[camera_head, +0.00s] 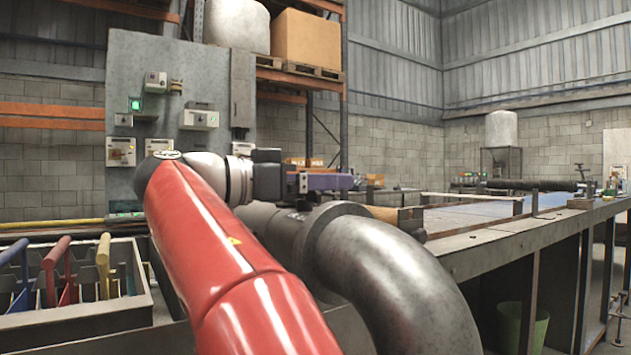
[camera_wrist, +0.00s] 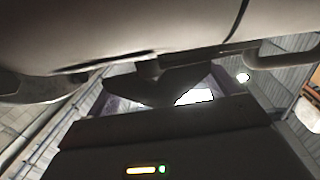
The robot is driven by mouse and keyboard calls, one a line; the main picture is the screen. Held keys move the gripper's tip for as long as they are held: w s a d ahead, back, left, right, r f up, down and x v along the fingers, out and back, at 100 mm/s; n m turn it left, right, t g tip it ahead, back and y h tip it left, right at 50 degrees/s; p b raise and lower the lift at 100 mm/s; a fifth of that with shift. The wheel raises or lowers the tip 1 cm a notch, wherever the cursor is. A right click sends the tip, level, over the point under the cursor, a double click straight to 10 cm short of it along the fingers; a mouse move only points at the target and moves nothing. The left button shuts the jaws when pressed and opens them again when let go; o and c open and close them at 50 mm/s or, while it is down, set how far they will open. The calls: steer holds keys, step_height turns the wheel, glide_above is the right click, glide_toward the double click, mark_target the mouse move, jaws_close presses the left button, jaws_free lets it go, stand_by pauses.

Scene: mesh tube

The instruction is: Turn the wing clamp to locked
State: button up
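My gripper (camera_head: 325,181) is at the end of my red arm, level above the grey pipe. Its purple fingers also show in the wrist view (camera_wrist: 170,100), spread apart at left and right with a bright gap between them. A dark wing-shaped piece (camera_wrist: 155,88), apparently the wing clamp, hangs from the underside of a pale grey body and shows between the fingers. Whether a finger touches it I cannot tell. In the head view I cannot make out the clamp; my arm and gripper cover that area. Its turned position is not readable.
A large grey pipe elbow (camera_head: 390,270) stands close beside my arm. A long workbench (camera_head: 480,242) runs to the right. A grey bin (camera_head: 80,325) with coloured handles is at the lower left. A control panel (camera_head: 140,75) stands behind. In the wrist view the pale body (camera_wrist: 120,35) fills the top.

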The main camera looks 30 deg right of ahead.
steer(key=c, duration=0.6)
steer(key=shift+f+n+t+b, duration=0.2)
steer(key=shift+n+t+b, duration=0.1)
steer(key=shift+t+b, duration=0.25)
steer(key=shift+w+n+t+b, duration=0.1)
steer(key=shift+n+t+b, duration=0.45)
steer(key=shift+t, duration=0.2)
steer(key=shift+r, duration=0.2)
steer(key=o, duration=1)
steer(key=shift+c, duration=0.2)
steer(key=a, duration=0.8)
steer(key=shift+s, duration=0.2)
